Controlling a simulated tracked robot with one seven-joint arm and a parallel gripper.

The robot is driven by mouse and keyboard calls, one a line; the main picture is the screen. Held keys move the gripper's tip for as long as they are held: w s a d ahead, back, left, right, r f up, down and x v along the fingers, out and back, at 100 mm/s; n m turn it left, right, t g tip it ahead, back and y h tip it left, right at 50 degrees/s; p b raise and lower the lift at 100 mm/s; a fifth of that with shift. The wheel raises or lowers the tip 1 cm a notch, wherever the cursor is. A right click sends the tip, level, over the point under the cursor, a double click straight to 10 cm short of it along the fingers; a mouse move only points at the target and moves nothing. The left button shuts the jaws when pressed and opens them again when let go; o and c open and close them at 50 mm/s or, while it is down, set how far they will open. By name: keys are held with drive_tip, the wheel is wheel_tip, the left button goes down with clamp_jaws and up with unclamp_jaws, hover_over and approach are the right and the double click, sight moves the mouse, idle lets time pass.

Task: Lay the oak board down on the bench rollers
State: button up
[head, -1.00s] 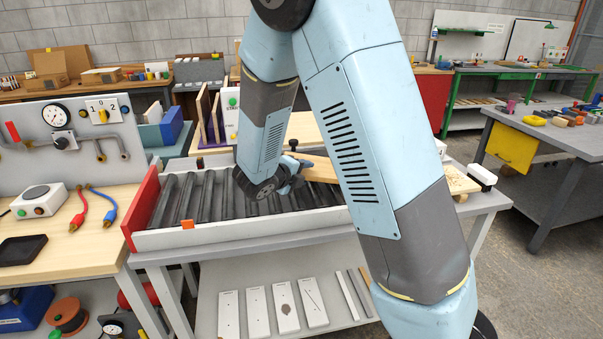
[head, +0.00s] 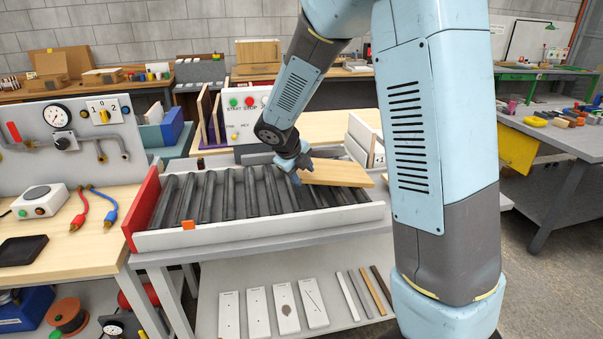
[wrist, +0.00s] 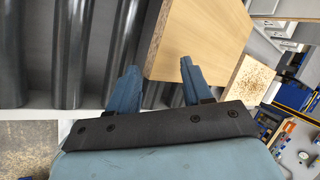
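The oak board (head: 340,173) is a light wooden plank over the right end of the bench's dark rollers (head: 230,190). Its broad face is up; whether its whole underside touches the rollers I cannot tell. In the wrist view the board (wrist: 200,35) shows its broad face and a darker left edge, with rollers (wrist: 70,50) to its left. My gripper (head: 297,172) is at the board's left end, pointing down. In the wrist view my gripper's fingers (wrist: 158,80) are spread, one left of the board's edge, the other in front of its face.
A START/STOP box (head: 250,110) stands behind. A sawdust-covered surface (wrist: 253,80) lies right of the board in the wrist view.

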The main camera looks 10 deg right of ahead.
idle(0.3)
drive_tip(key=shift+s+a+r, duration=0.3)
drive_tip(key=shift+s+a, duration=0.25)
drive_tip(key=shift+s+a+r, duration=0.3)
drive_tip(key=shift+s+a, duration=0.2)
drive_tip(key=shift+a, duration=0.05)
drive_tip(key=o, duration=0.6)
drive_tip(key=shift+c, duration=0.2)
drive_tip(key=shift+r, duration=0.1)
wheel_tip(320, 180, up, 7)
drive_tip(key=s+a, duration=0.1)
drive_tip(key=shift+r, duration=0.2)
